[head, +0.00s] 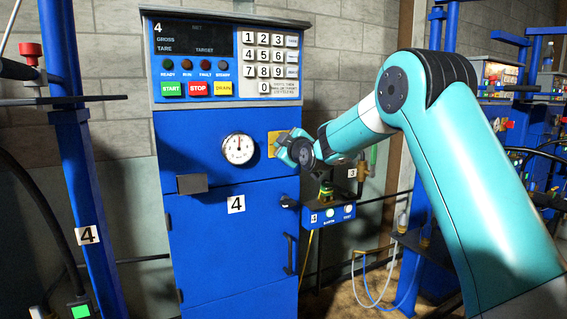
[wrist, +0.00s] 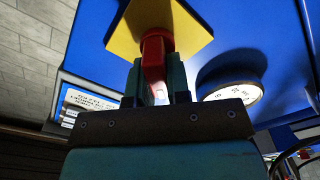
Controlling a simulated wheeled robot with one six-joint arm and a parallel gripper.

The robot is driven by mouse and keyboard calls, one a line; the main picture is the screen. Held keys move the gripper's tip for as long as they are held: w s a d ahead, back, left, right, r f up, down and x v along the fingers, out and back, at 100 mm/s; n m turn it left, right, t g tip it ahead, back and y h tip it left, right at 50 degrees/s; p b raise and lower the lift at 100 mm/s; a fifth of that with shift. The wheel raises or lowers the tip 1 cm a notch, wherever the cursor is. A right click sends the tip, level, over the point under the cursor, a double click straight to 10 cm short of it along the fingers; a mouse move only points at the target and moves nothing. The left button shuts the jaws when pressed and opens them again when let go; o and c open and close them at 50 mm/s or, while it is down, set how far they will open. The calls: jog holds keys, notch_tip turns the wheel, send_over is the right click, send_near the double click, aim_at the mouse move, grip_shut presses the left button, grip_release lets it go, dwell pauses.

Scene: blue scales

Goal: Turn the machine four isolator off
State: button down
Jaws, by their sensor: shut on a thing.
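The machine four cabinet (head: 190,130) is blue and carries a white "4" label (head: 236,204). Its isolator is a red handle (wrist: 153,52) on a yellow plate (wrist: 186,25), seen close in the wrist view. In the head view the yellow plate (head: 271,146) is on the cabinet front, right of the gauge, partly behind my gripper (head: 284,148). In the wrist view my gripper (wrist: 154,82) is shut on the red handle, one dark finger on each side. The plate looks tilted in the wrist view. I cannot tell whether the handle stands at on or off.
A round white gauge (head: 238,149) sits just left of the isolator. A keypad panel (head: 270,62) with START, STOP and DRAIN buttons is above. A small blue box (head: 330,214) juts out below my wrist. A blue post (head: 75,150) stands at the left.

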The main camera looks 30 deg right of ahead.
jog(key=n+b, duration=0.2)
jog(key=f+n+b, duration=0.1)
jog(key=n+b, duration=0.1)
jog(key=b, duration=0.1)
jog(key=shift+a+n+b, duration=0.15)
jog(key=shift+n+b, duration=0.15)
jog(key=shift+b, duration=0.05)
jog(key=n+b, duration=0.3)
jog(key=shift+f, duration=0.1)
jog(key=shift+n, duration=0.4)
jog(key=c, duration=1.1)
grip_release()
jog(key=s+b, duration=0.3)
jog(key=s, duration=1.4)
jog(key=shift+s, duration=0.2)
jog(key=shift+a, duration=0.1)
